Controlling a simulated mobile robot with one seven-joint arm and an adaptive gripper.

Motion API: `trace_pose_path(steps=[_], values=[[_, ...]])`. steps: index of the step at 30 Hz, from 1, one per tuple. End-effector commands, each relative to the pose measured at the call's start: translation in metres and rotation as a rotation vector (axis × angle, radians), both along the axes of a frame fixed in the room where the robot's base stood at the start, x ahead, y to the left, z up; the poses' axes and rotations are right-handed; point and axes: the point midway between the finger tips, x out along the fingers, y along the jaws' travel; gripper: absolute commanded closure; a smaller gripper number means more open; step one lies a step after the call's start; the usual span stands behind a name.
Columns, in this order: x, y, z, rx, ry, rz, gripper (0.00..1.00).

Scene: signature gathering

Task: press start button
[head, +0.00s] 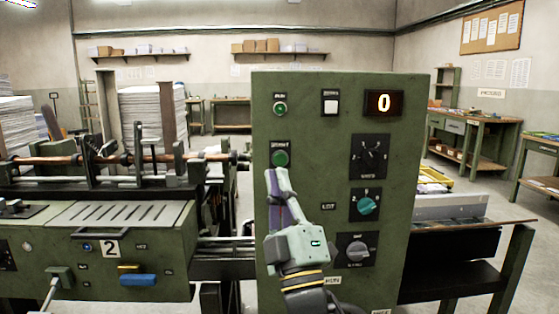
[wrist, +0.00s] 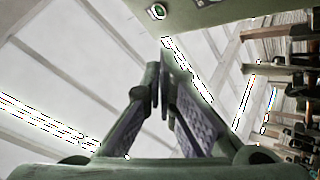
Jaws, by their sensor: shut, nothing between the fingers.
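The green control panel (head: 315,200) stands upright in the middle of the head view. A round green button (head: 280,158) sits on its left side under a small label too blurred to read fully. My gripper (head: 275,172) is in front of the panel, its fingertips just below the green button in the picture; I cannot tell whether they touch the panel. In the wrist view my gripper (wrist: 163,65) has its fingers shut together at the tips, with nothing between them. A round green fitting (wrist: 157,11) shows beyond the tips on the panel; I cannot tell which one.
Above are a round green lamp (head: 280,108), a white square button (head: 330,102) and a display (head: 384,103) reading 0. Dials (head: 367,204) run down the panel's right side. Machinery with a slotted plate (head: 120,213) and paper stacks (head: 150,110) stands left. Workbenches line the back.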

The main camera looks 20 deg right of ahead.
Motion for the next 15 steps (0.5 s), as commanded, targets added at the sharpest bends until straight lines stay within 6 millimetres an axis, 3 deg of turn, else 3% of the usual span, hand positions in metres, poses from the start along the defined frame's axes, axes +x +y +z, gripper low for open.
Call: trace_pose_path(steps=[8, 15], values=[[0.013, -0.004, 0.003, 0.003, 0.001, 0.002, 1.00], [0.046, -0.013, 0.004, 0.003, 0.001, 0.003, 1.00]])
